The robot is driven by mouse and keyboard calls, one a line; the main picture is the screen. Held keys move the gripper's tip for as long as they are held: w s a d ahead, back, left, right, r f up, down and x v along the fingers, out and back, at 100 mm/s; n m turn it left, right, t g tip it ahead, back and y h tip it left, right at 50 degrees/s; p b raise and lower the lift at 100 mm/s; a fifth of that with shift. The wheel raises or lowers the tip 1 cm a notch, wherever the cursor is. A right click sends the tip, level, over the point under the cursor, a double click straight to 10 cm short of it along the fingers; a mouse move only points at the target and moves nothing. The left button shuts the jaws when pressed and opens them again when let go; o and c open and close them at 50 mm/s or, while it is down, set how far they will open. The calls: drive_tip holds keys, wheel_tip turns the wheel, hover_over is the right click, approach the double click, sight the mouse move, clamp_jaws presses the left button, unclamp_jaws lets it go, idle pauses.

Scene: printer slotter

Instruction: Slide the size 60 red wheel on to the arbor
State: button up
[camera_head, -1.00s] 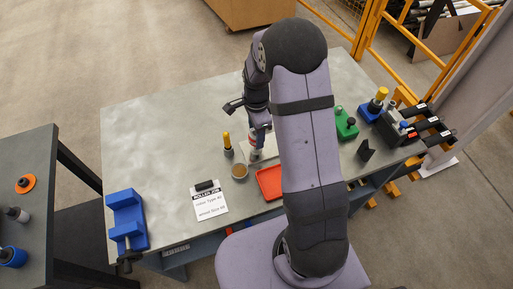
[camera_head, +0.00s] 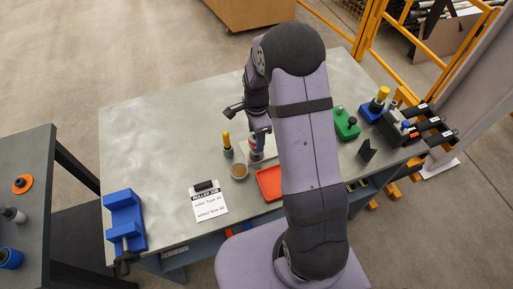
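My gripper (camera_head: 259,127) points down over the middle of the table, partly behind my own arm. A small red and pale thing (camera_head: 254,143), which looks like the red wheel, is at its fingertips. Directly below is a short grey post (camera_head: 256,154), which may be the arbor, standing at the left end of a pale plate (camera_head: 270,148). The wheel and post overlap in this view, so I cannot tell whether the wheel is around the post or just above it. The fingers are too small to show whether they are closed on the wheel.
A yellow-handled tool (camera_head: 227,144), a small brown cup (camera_head: 239,171) and a job card (camera_head: 209,203) are left of the post. A red tray (camera_head: 269,183) is in front. A blue vise (camera_head: 124,222) is at the left edge. The table's back left is clear.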

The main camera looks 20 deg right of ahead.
drive_tip(key=shift+f+b, duration=0.7)
drive_tip(key=shift+f, duration=0.45)
idle(0.6)
drive_tip(key=o, duration=1.1)
wheel_tip(320, 180, up, 6)
drive_tip(key=shift+f+b, duration=0.2)
drive_tip(key=shift+b, duration=0.8)
drive_tip(key=shift+r, duration=0.85)
drive_tip(key=s+a+n, duration=0.1)
drive_tip(key=s+n, duration=0.5)
drive_tip(key=s+a+r+n, duration=0.1)
drive_tip(key=s+a+n, duration=0.1)
drive_tip(key=s+n, duration=0.4)
drive_tip(key=s+a+r+n, duration=0.1)
drive_tip(key=s+a+n, duration=0.1)
drive_tip(key=s+n, duration=0.4)
drive_tip(key=shift+s, duration=0.55)
